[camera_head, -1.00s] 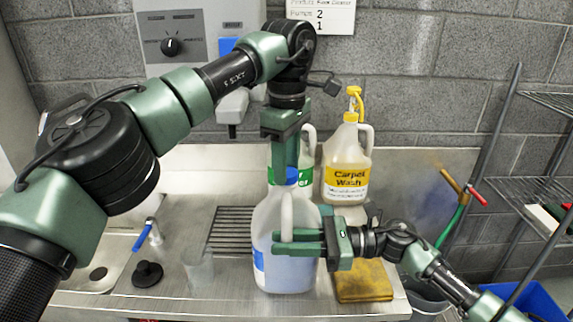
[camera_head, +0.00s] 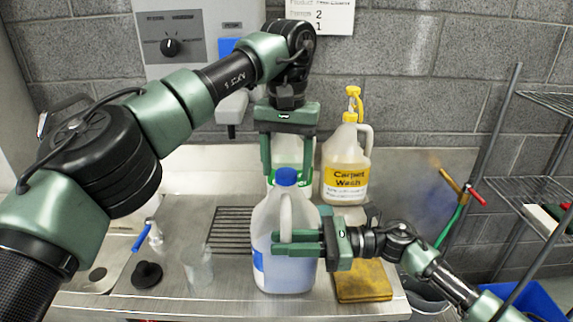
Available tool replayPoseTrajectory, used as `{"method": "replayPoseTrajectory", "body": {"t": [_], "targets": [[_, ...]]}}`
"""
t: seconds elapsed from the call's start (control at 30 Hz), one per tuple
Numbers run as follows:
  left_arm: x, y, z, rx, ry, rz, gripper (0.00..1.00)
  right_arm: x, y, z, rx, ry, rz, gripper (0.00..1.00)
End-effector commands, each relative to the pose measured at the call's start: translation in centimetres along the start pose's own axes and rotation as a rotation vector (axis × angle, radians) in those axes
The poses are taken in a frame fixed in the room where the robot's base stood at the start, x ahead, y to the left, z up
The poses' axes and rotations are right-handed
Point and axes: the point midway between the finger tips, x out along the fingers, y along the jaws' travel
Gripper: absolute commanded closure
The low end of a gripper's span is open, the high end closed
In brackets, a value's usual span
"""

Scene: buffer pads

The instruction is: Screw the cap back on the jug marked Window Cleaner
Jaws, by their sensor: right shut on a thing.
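A translucent white jug (camera_head: 268,238) with bluish liquid stands on the steel counter; its blue label edge shows, but no words are readable. A blue cap (camera_head: 286,177) sits at its mouth; how far it is threaded cannot be seen. My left gripper (camera_head: 287,164) points down at the cap's height, its two fingers apart on the left and right with gaps to the cap. Whether they are level with it in depth is unclear. My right gripper (camera_head: 277,243) comes from the right and is shut on the jug's handle (camera_head: 286,213).
A Carpet Wash jug (camera_head: 345,155) with a yellow pump stands behind right. Another jug with a green label (camera_head: 290,152) is behind my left fingers. A clear cup (camera_head: 198,268), a black stopper (camera_head: 147,274) and a yellow cloth (camera_head: 363,281) lie around the jug.

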Motion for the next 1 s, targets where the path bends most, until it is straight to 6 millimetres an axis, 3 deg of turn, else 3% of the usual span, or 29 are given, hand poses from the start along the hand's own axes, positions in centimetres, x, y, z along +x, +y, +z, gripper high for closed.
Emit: {"method": "replayPoseTrajectory", "body": {"t": [0.17,0.5,0.87,1.0], "targets": [[-0.5,0.0,0.0,-0.001,0.001,0.0,0.39,0.0,0.0,-0.1,0.002,0.0,0.0,1.0],[-4.3,0.0,0.0,-0.001,-0.001,0.0,0.39,0.0,0.0,-0.1,0.002,0.0,0.0,1.0],[-4.5,0.0,0.0,-0.009,-0.002,0.0,0.43,0.0,0.0,-0.1,0.002,0.0,0.001,1.0],[-4.6,0.0,0.0,-0.117,0.0,0.0,0.43,0.0,0.0,-0.1,0.002,0.0,0.001,1.0]]}}
